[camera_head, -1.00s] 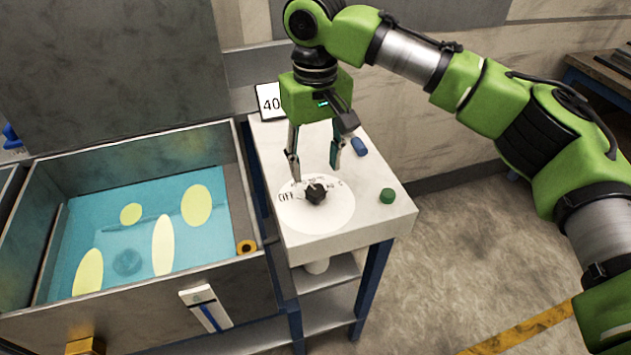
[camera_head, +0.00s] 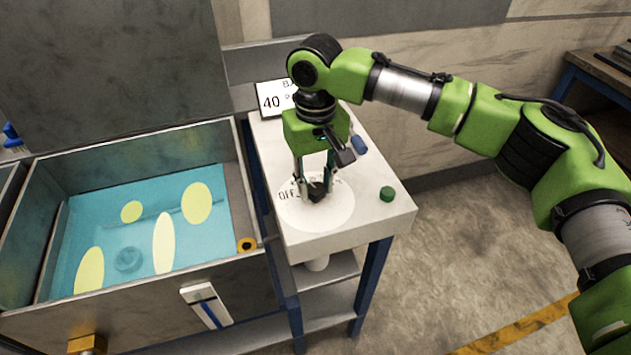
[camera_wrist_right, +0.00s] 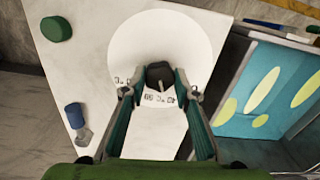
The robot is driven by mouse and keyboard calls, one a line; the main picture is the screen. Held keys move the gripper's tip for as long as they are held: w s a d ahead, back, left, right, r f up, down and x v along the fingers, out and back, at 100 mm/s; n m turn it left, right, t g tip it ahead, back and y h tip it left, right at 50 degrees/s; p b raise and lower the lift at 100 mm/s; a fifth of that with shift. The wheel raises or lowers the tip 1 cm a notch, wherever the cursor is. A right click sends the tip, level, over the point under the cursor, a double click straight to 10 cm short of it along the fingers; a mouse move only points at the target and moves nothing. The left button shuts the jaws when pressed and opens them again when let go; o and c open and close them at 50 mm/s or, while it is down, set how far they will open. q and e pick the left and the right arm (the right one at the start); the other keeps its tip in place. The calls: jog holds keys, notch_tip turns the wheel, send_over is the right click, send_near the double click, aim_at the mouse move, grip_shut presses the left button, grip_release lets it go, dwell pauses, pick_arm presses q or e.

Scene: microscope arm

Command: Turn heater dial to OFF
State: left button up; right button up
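The heater dial's black knob (camera_head: 318,192) sits on a round white dial plate (camera_head: 330,215) on the bench top. The word OFF (camera_head: 288,195) is printed at the plate's left in the head view; other marks are partly covered by the fingers. My right gripper (camera_head: 315,188) points down over the knob, one finger on each side. My left gripper is out of view.
A display reading 40 (camera_head: 272,97) stands behind the dial. A green cap (camera_head: 387,194) and a blue cylinder (camera_head: 358,145) are on the bench to the right. A water bath (camera_head: 150,235) with yellow ovals adjoins on the left.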

aim_at(315, 188)
jog(key=shift+r+p, duration=0.1)
jog(key=shift+p, duration=0.4)
jog(key=n+p, duration=0.5)
jog(key=p, duration=0.2)
jog(key=shift+r+p, duration=0.15)
jog(key=shift+p, duration=0.25)
jog(key=shift+f+n+p, duration=0.25)
jog(key=shift+n+p, duration=1.15)
jog(key=shift+n, duration=0.1)
jog(key=o, duration=1.1)
jog(key=shift+r, duration=0.1)
notch_tip(315, 188, up, 12)
jog(key=shift+a+f, duration=0.1)
jog(key=shift+f, duration=0.05)
